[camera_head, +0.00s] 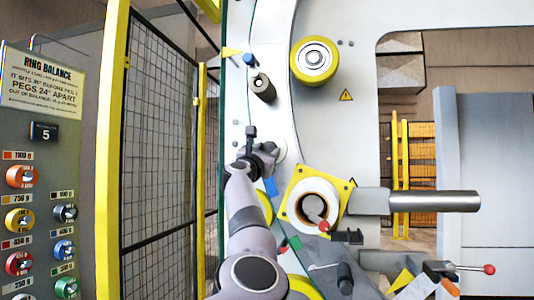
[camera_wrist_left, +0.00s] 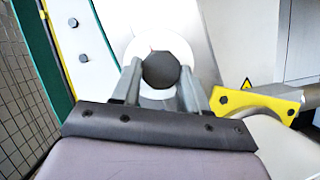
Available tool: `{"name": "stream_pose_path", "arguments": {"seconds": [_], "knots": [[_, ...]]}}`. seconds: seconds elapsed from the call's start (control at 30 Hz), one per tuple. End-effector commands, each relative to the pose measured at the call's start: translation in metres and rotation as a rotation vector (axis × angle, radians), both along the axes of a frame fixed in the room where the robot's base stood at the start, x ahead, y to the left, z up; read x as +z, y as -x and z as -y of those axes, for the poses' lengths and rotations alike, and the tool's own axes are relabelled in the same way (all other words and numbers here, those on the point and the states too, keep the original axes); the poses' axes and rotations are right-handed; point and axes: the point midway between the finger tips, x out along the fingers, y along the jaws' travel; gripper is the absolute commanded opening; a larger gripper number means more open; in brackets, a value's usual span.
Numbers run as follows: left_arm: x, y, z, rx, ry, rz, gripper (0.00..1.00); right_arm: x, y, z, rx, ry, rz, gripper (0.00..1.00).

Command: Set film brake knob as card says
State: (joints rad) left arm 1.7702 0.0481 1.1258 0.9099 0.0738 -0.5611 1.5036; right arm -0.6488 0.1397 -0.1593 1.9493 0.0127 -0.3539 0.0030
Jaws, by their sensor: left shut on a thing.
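A dark round knob (camera_wrist_left: 161,70) with a pale disc behind it shows in the left wrist view. My left gripper (camera_wrist_left: 158,84) is shut on this knob, one finger on each side. In the head view my left gripper (camera_head: 266,150) reaches the pale machine panel (camera_head: 283,112), and the gripper hides most of the knob. I cannot read any pointer or scale at the knob. No card for the brake is legible; a sign headed RING BALANCE (camera_head: 42,82) stands at far left. My right gripper does not show.
A yellow-rimmed roller (camera_head: 315,61) and a grey post (camera_head: 262,87) stand above the gripper. A yellow plate with a white roll (camera_head: 312,201) and a metal bar (camera_head: 434,201) lie to its right. A yellow-framed mesh fence (camera_head: 160,140) is to the left.

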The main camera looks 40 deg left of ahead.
Motion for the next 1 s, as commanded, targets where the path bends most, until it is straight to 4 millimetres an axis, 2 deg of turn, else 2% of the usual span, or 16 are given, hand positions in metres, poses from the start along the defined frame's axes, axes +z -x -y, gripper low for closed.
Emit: {"name": "stream_pose_path", "arguments": {"seconds": [0.5, 1.0], "knots": [[0.0013, 0.0018, -0.004, 0.001, -0.321, -0.179, 0.13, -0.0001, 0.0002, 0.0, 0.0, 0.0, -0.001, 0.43], [0.0024, 0.0018, -0.0037, -0.001, -0.427, -0.236, 0.13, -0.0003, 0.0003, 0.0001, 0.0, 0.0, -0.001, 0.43]]}}
